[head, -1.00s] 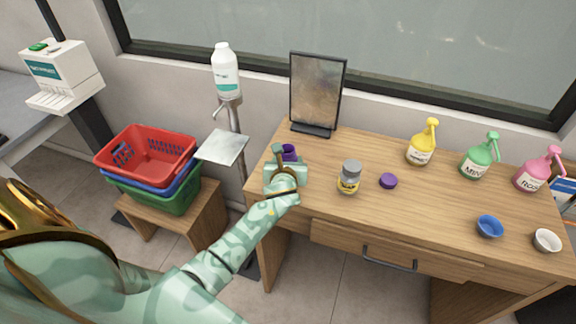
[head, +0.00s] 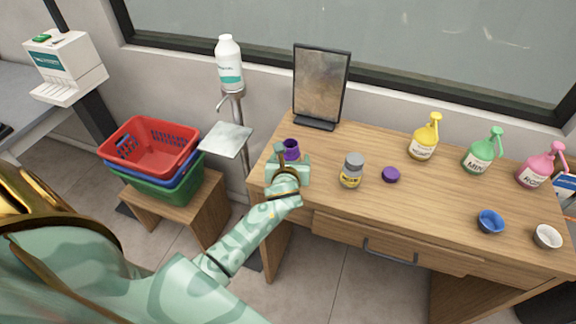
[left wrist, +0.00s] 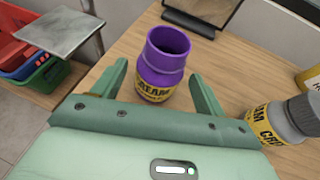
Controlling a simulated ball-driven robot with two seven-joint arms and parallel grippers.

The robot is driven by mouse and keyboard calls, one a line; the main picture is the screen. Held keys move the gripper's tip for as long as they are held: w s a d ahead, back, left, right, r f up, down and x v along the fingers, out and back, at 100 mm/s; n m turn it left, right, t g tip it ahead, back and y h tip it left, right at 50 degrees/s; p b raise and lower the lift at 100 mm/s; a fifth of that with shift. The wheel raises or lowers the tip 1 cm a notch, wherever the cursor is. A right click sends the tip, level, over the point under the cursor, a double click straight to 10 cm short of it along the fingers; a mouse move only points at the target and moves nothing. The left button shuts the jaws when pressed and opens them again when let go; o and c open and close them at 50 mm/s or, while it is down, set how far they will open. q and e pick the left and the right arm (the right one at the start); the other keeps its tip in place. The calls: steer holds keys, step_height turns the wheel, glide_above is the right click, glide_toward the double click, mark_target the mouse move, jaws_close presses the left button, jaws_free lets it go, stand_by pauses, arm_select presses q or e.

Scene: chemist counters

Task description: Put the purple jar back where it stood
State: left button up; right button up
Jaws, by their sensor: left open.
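The purple jar (left wrist: 163,65) stands upright and open-topped on the desk in the left wrist view, with a yellow "CREAM" label. In the head view the jar (head: 291,149) shows just beyond my left gripper (head: 289,162), near the desk's left end. My left gripper (left wrist: 160,88) is open, its fingers on either side of the jar with gaps visible. A round purple lid (head: 390,174) lies on the desk to the right. A grey-lidded jar (head: 352,170) with a yellow label stands between them. My right gripper is not in view.
A framed mirror (head: 320,85) stands behind on the desk (head: 450,215). Yellow (head: 424,138), green (head: 481,152) and pink (head: 540,168) pump bottles and blue (head: 490,221) and white (head: 547,236) bowls are at right. Stacked baskets (head: 150,150) and a dispenser stand (head: 226,139) are left.

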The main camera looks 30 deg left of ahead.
arm_select(q)
steer(key=p+v, duration=0.1)
steer(key=v, duration=0.6)
steer(key=shift+s+d+r, duration=0.2)
steer(key=shift+s, duration=0.1)
steer(key=shift+s+d+r+p, duration=0.15)
steer(key=shift+s+d+p, duration=0.15)
steer(key=shift+s, duration=0.25)
steer(key=s+d+f+n+t+h, duration=0.1)
steer(key=d+f+n+h, duration=0.35)
steer(key=n, duration=0.75)
steer(key=s+d+f+n+g+h, duration=0.1)
steer(key=s+d+f+n, duration=0.15)
steer(key=f, duration=0.35)
steer(key=s+d+f+n+g+h, duration=0.1)
steer(key=s+f+n+g, duration=0.1)
steer(key=s+f, duration=0.25)
steer(key=s+a+f+n+g, duration=0.2)
steer(key=s+f+n+g, duration=0.35)
steer(key=s+f, duration=1.25)
steer(key=s+a+f+n+g, duration=0.1)
steer(key=s+f+n, duration=0.1)
steer(key=s, duration=0.6)
steer(key=s+a+f+n+g, duration=0.2)
steer(key=s+f, duration=0.1)
steer(key=s, duration=0.5)
steer(key=shift+f+n, duration=0.25)
steer(key=shift+n, duration=0.15)
